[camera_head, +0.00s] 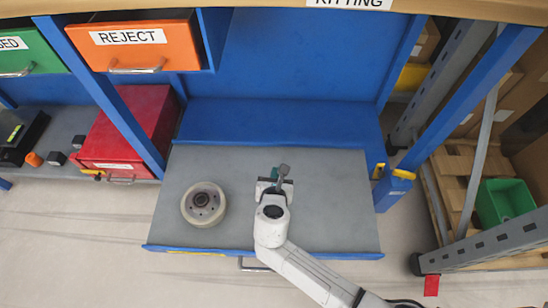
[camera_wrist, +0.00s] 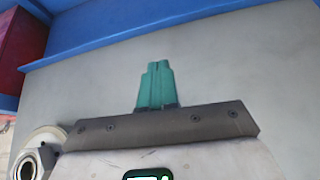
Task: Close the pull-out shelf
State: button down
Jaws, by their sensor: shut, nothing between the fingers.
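The pull-out shelf (camera_head: 325,215) is a grey tray with a blue front edge. It stands drawn out from the blue workbench in the head view, and its grey surface (camera_wrist: 250,70) fills most of the wrist view. A handle (camera_head: 250,264) shows at its front edge, partly hidden by my arm. My gripper (camera_head: 278,175) is over the shelf, right of its middle and toward the back. Its teal fingers (camera_wrist: 155,85) are together and empty. I cannot tell whether they touch the shelf.
A round wheel (camera_head: 203,204) lies on the shelf's left half, left of my gripper. A red box (camera_head: 125,135) stands left of the shelf. An orange REJECT drawer (camera_head: 140,45) hangs above. A metal rack with a green bin (camera_head: 505,200) is at right. Floor is clear in front.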

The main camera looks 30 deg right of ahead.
jog(key=shift+w+a+f+n, duration=0.3)
jog(key=shift+f+n, duration=0.1)
jog(key=shift+f, duration=0.05)
jog(key=shift+w+f+b, duration=0.15)
jog(key=shift+f+b, duration=0.05)
jog(key=shift+b, duration=0.1)
jog(key=b, duration=0.5)
send_near(275, 144)
jog(key=f, duration=0.3)
jog(key=shift+w+d+f, duration=0.25)
jog(key=shift+w+f, duration=0.05)
jog(key=shift+f, duration=0.05)
jog(key=w+d, duration=0.1)
jog(key=w+d+b, duration=0.1)
jog(key=shift+w, duration=0.4)
jog(key=shift+w+d+b, duration=0.4)
jog(key=shift+w+b, duration=0.05)
jog(key=shift+r, duration=0.1)
